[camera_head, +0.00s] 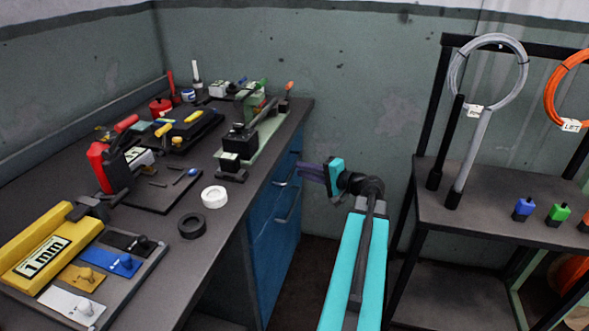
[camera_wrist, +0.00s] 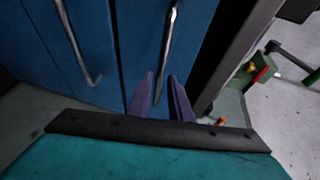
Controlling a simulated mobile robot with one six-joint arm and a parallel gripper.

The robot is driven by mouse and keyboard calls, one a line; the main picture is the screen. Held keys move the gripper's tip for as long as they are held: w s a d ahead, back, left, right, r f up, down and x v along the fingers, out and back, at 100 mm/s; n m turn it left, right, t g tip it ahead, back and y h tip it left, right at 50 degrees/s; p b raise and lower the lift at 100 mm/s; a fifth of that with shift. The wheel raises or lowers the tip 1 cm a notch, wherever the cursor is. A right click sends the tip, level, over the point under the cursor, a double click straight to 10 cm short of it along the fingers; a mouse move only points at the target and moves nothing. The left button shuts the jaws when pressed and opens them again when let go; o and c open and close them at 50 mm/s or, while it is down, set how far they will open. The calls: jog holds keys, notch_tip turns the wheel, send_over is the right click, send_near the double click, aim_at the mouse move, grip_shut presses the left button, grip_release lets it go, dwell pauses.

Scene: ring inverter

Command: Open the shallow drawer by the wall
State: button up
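The blue drawer unit (camera_head: 272,255) is under the workbench, near the back wall. Its upper, shallow drawer (camera_wrist: 140,30) shows a silver bar handle (camera_wrist: 170,40), which also shows in the head view (camera_head: 284,181). A larger drawer below has its own handle (camera_wrist: 78,45). Both fronts look closed. My gripper (camera_head: 300,170) is in front of the upper drawer, by its handle. In the wrist view its two purple fingers (camera_wrist: 161,76) are apart, with the near end of the upper handle in line with the gap. Whether they touch the handle cannot be told.
The workbench top (camera_head: 225,190) carries tools, a white ring (camera_head: 214,196) and a black ring (camera_head: 192,226). A shelf rack (camera_head: 500,205) with cable coils stands right of my arm. Some bare floor (camera_head: 312,265) lies between bench and rack.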

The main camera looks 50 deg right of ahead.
aim_at(294, 168)
jog(key=shift+w+a+f, duration=0.1)
jog(key=shift+w+f, duration=0.1)
jog(key=shift+w, duration=0.95)
jog(key=shift+w+a+f, duration=0.1)
jog(key=shift+w+f, duration=0.1)
jog(key=shift+w, duration=0.9)
grip_shut()
